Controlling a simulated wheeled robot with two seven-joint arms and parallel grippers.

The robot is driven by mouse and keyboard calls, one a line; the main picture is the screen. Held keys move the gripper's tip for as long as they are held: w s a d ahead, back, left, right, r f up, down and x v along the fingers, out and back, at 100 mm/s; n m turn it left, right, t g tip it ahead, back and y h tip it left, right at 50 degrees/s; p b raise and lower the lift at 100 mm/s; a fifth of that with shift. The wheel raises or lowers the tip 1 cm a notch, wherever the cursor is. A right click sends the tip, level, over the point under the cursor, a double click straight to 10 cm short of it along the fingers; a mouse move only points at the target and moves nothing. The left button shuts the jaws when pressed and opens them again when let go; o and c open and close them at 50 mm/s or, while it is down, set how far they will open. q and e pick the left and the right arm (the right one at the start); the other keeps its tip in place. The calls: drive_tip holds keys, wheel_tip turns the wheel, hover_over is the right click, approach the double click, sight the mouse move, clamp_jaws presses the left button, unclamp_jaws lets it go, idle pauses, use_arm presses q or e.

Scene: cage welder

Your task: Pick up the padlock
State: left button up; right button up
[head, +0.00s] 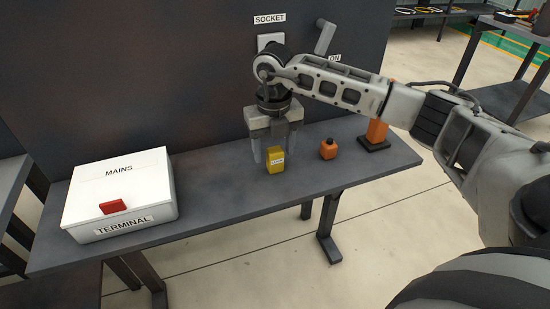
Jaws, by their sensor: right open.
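The padlock (276,162) is a small yellow block with a "LOCK" label, standing upright on the dark grey bench near its middle. My right gripper (272,148) points down from above, just behind and around the padlock, with its fingers open. The padlock hides part of the fingers, and I cannot tell whether they touch it. My left gripper does not show.
A white box (118,190) marked "MAINS" and "TERMINAL" with a red latch stands at the left of the bench (230,215). A dark panel (130,70) rises behind.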

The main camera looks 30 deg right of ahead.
sight(275, 150)
drive_tip(key=shift+d+f, duration=0.15)
drive_tip(key=shift+f, duration=1.65)
drive_tip(key=c, duration=1.1)
drive_tip(key=shift+r, duration=0.1)
